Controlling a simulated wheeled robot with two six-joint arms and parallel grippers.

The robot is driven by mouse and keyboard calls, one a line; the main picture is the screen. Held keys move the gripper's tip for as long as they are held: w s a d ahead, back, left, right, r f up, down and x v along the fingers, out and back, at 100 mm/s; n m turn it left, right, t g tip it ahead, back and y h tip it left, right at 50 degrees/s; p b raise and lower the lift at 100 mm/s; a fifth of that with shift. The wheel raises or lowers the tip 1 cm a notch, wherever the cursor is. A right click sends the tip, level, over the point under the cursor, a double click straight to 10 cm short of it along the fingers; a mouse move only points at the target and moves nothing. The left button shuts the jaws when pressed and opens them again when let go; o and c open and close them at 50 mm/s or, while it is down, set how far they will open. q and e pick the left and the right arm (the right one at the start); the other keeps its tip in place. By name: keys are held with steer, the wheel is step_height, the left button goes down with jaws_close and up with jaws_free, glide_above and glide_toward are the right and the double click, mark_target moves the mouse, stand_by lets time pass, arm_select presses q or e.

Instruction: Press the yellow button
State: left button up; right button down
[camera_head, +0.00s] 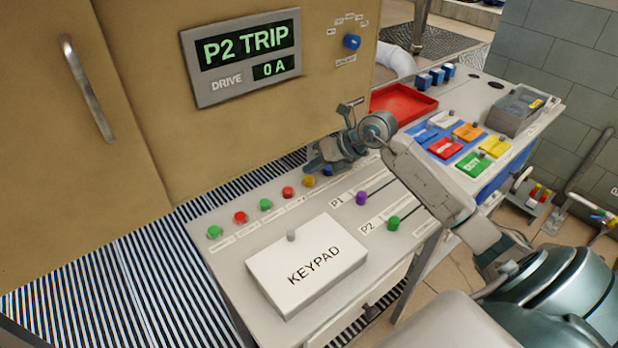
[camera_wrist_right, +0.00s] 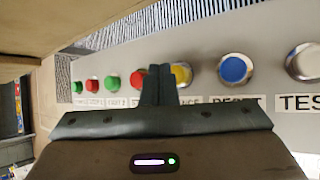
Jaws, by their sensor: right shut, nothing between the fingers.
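The yellow button (camera_head: 309,182) is in the row of round buttons on the light grey console, between a red one and a blue one. It also shows in the right wrist view (camera_wrist_right: 182,74), partly hidden by my fingers. My right gripper (camera_head: 314,165) is shut and empty, low over the row beside the yellow button. In the right wrist view its fingertips (camera_wrist_right: 158,70) overlap the gap between the red and yellow buttons. I cannot tell whether they touch the yellow button. My left gripper is not in view.
The blue button (camera_head: 328,171) and red button (camera_head: 288,193) are close neighbours. A white KEYPAD cover (camera_head: 305,262) stands in front. Purple (camera_head: 361,198) and green (camera_head: 393,223) buttons are to the right. The tan cabinet (camera_head: 150,120) rises behind. A red tray (camera_head: 404,103) stands further back.

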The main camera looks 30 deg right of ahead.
mark_target(313, 179)
steer(key=shift+f, duration=0.1)
stand_by(0.5)
steer(key=shift+f+b, duration=0.35)
steer(key=shift+b, duration=0.1)
steer(key=shift+f+b, duration=0.4)
steer(key=shift+f, duration=0.1)
stand_by(0.4)
steer(key=shift+r, duration=0.1)
steer(key=shift+r+p, duration=0.5)
steer(key=shift+r, duration=0.35)
steer(key=shift+r, duration=0.1)
steer(key=shift+r+p, duration=1.45)
steer(key=shift+r, duration=0.95)
